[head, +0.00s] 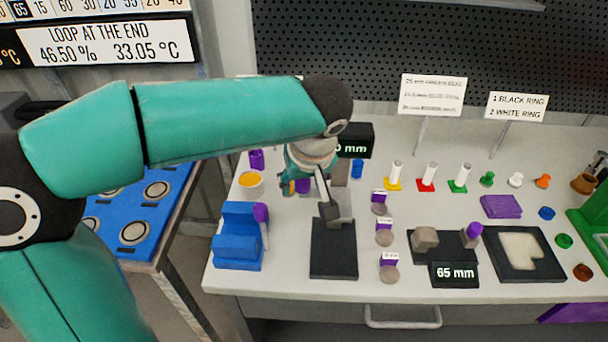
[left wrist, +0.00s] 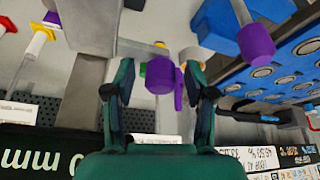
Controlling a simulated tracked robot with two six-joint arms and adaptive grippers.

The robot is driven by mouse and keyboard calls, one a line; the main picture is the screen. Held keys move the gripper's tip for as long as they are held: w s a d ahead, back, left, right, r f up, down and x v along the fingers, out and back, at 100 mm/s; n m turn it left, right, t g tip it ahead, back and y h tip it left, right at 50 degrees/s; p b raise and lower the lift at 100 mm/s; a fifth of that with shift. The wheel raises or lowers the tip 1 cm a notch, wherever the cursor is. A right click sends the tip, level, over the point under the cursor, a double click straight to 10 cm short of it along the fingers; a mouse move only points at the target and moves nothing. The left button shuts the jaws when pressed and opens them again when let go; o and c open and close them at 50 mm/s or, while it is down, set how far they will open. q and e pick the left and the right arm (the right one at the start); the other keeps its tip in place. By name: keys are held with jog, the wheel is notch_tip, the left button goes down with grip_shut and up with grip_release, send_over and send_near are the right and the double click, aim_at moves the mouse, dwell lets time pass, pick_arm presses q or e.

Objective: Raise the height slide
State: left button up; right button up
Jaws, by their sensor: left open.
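The height gauge has a black base (head: 333,262), a grey upright and a black display (head: 357,140) whose visible part reads "0 mm". The display also shows upside down in the left wrist view (left wrist: 40,158). A purple knob (left wrist: 160,76) lies between the fingers of my left gripper (left wrist: 162,82), apparently on the slide. In the head view the knob (head: 303,186) is partly hidden by my left gripper (head: 308,182). The fingers are open, one on each side of the knob, with visible gaps. My right gripper is not in view.
A blue fixture (head: 238,240) with a purple knob stands left of the gauge. A yellow-filled cup (head: 249,182) is behind it. Right are a 65 mm gauge (head: 454,274), a dark tray (head: 518,252) and several small parts. The table's front strip is clear.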

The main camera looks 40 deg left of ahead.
pick_arm(q)
jog(key=v, duration=1.2)
jog(key=shift+f, duration=0.1)
